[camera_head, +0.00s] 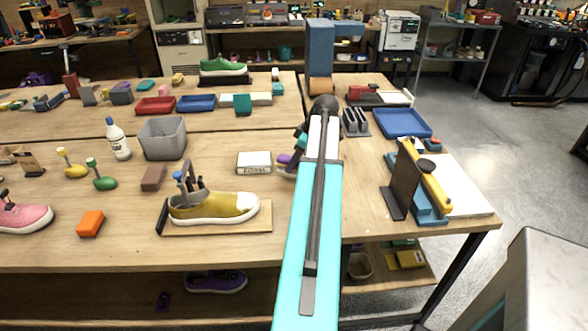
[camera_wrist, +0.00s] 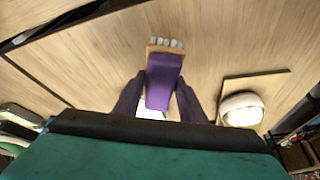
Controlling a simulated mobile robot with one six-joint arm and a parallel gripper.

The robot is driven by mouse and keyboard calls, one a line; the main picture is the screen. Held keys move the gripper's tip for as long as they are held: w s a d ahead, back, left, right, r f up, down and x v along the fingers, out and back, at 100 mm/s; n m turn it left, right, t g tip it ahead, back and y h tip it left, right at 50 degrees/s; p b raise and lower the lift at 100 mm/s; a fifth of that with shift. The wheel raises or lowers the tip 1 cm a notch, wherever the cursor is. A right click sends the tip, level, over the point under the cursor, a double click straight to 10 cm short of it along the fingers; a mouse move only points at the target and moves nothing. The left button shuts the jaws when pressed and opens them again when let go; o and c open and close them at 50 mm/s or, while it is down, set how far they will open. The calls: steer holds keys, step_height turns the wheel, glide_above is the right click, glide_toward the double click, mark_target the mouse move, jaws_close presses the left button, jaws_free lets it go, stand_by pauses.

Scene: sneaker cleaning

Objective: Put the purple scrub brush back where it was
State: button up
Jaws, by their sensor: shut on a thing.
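The purple scrub brush (camera_wrist: 163,82) is between the two dark purple fingers of my gripper (camera_wrist: 160,92) in the wrist view. Its handle is pinched, and its pale bristle end (camera_wrist: 165,44) points away from my gripper over the wooden tabletop. In the head view my gripper (camera_head: 285,160) is at the left of my arm, just right of the white labelled block (camera_head: 254,163). My arm partly hides it there. I cannot tell the height of the brush above the table.
A yellow sneaker (camera_head: 215,207) stands on a wooden board left of my gripper. A grey bin (camera_head: 163,139) and white bottle (camera_head: 118,140) stand farther left. A blue tray (camera_head: 402,123) and a dark upright plate (camera_head: 403,183) are at the right. Bare wood lies around the block.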

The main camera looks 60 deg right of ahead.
steer(key=shift+f+p, duration=0.6)
steer(key=shift+f, duration=1.15)
steer(key=shift+f, duration=0.15)
steer(key=o, duration=1)
steer(key=shift+o, duration=0.2)
steer(key=shift+r, duration=0.2)
steer(key=shift+b+v, duration=1)
steer(key=shift+v, duration=5)
